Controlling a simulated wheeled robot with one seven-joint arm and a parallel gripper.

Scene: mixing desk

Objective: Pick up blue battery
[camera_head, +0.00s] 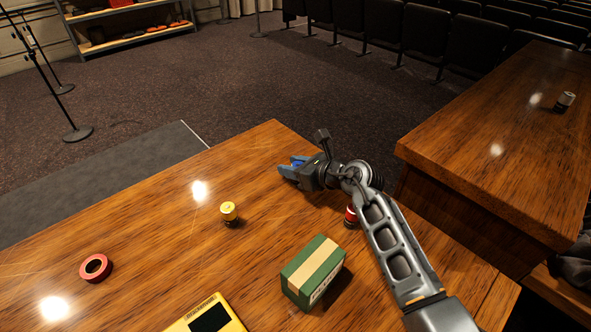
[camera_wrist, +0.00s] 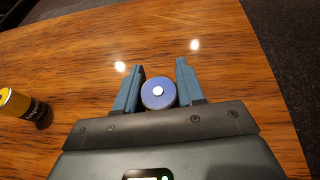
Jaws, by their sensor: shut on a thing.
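I cannot tell whether the battery touches the desk.
A yellow and black battery (camera_head: 229,213) stands left of my gripper. A red battery (camera_head: 351,215) is partly behind my arm. A green box (camera_head: 314,272), a red tape roll (camera_head: 96,268) and a yellow meter (camera_head: 207,316) lie nearer. Another desk (camera_head: 500,130) is at right.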

